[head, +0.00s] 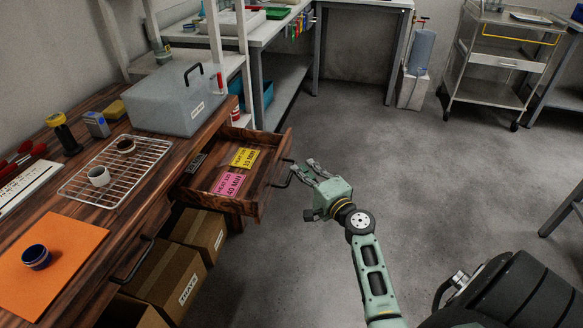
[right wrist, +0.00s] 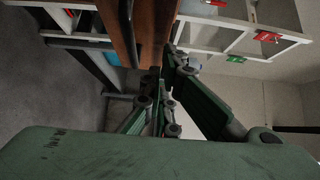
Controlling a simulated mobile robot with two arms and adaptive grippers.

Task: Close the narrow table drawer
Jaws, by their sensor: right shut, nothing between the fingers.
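The narrow table drawer (head: 268,200) stands open from the dark wooden table (head: 112,228) in the head view. Pink and yellow labelled cards (head: 236,170) lie inside it. Its dark handle (head: 281,180) is on the front, facing right. My right gripper (head: 312,168) is shut and empty, just right of the drawer front, close to the handle. I cannot tell whether it touches. In the right wrist view, the shut fingers (right wrist: 160,88) point toward a brown wooden panel (right wrist: 128,28), which looks like the drawer front. My left gripper is not in view.
A grey box (head: 178,100), a wire rack (head: 118,170) and an orange mat (head: 48,270) are on the tabletop. Cardboard boxes (head: 165,280) sit below. A white shelf post (head: 243,60) stands behind the drawer. The floor (head: 440,180) right of my gripper is clear.

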